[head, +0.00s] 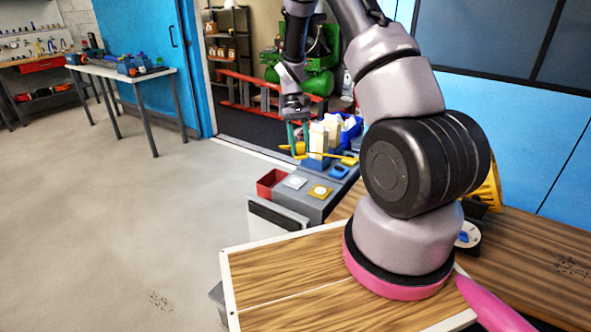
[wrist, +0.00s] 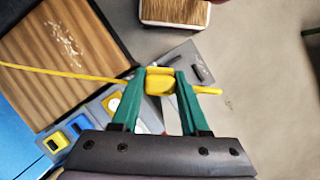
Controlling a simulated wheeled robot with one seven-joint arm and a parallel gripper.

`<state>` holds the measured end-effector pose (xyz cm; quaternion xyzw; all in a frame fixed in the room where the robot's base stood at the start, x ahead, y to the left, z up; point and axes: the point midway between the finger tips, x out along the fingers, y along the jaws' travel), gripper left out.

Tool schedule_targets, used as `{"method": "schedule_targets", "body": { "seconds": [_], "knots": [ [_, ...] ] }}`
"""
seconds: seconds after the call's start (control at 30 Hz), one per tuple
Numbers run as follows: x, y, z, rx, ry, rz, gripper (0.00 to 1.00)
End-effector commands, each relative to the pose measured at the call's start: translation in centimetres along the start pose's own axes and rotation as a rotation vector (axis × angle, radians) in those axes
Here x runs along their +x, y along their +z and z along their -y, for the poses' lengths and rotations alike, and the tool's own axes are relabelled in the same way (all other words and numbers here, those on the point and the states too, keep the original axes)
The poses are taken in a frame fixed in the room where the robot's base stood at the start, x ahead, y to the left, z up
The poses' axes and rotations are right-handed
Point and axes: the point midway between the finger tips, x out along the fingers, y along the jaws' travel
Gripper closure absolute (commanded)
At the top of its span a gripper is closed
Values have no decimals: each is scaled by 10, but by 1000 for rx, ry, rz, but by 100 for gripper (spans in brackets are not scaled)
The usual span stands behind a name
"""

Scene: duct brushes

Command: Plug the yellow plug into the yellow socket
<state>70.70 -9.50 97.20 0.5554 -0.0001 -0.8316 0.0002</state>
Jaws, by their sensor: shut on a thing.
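My gripper (head: 299,148) has green fingers and is shut on the yellow plug (wrist: 159,82), which sits between the fingertips in the wrist view. The plug (head: 300,149) is held in the air above the far part of the grey bench in the head view. A yellow cable runs from it to the left in the wrist view, and a yellow piece sticks out past the right finger. The yellow socket (head: 320,191), a yellow plate with a pale round middle, is on the near end of the grey panel. It also shows left of the fingers (wrist: 114,104), partly hidden.
A blue-framed fitting (head: 340,172) and a yellow one (head: 349,161) lie behind the socket. A pale plate (head: 294,181) is left of it, beside a red bin (head: 270,183). Cream boxes (head: 318,139) stand close to the gripper. A wooden tabletop (head: 285,290) is in front.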

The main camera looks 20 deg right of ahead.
Motion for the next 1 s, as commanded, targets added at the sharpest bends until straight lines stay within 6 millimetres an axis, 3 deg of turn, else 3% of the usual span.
{"method": "schedule_targets", "body": {
  "seconds": [0.33, 0.47, 0.63, 0.77, 1.0],
  "knots": [
    [1, -1, 0, 13, -5, 0, 100],
    [13, -16, 0, 154, -63, 3, 100],
    [42, -66, -6, 631, -260, 4, 100],
    [64, -111, -26, 1077, -444, 3, 100],
    [101, -171, -90, 1805, -743, 1, 100]
  ]
}}
